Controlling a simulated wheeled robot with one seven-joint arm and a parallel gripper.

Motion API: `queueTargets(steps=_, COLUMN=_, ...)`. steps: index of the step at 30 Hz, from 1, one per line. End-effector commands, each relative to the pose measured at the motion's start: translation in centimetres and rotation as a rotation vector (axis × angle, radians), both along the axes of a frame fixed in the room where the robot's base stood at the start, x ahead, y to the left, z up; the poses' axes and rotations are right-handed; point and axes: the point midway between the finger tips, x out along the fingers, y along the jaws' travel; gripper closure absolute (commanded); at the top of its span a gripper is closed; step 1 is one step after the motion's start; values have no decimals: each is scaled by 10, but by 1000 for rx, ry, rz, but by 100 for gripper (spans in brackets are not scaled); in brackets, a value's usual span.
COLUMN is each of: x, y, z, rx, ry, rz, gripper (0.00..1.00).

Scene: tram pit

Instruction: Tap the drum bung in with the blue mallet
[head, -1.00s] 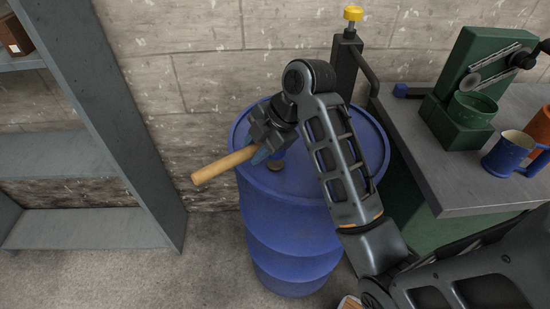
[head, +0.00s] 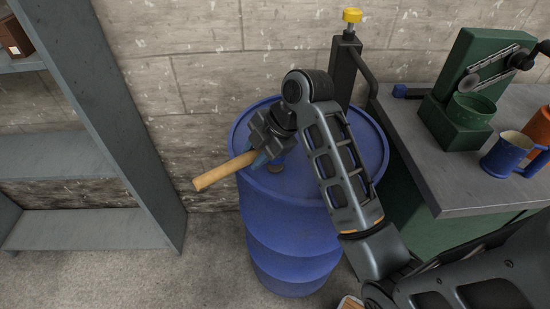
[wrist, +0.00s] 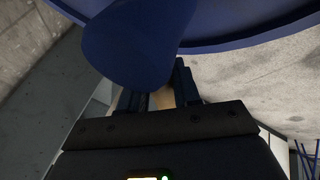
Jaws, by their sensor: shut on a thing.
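My gripper (head: 262,154) is over the left part of the blue drum's lid (head: 350,150). It is shut on the tan wooden handle (head: 222,171) of the blue mallet, which sticks out to the left past the drum rim. In the wrist view the mallet's blue cylindrical head (wrist: 130,45) is large beyond the fingers (wrist: 160,95), with the handle between them. The head is mostly hidden behind my gripper in the head view. A small dark round bung (head: 277,166) shows on the lid just right of my fingertips. Contact between mallet and bung cannot be told.
A grey shelf unit (head: 120,130) stands left of the drum. A metal bench (head: 455,190) at right holds a green machine (head: 465,110), a blue mug (head: 507,152) and an orange mug (head: 540,125). A dark post with a yellow knob (head: 352,15) stands behind the drum.

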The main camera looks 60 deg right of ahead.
Motion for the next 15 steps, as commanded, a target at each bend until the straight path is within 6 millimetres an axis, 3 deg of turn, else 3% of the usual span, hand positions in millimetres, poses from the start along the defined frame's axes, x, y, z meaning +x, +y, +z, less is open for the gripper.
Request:
queueTargets(steps=8, x=0, y=0, z=4, rx=-1, ry=-2, rz=0, gripper=100)
queueTargets(steps=15, x=1, y=0, z=24, rx=-2, ry=-3, rz=1, gripper=100)
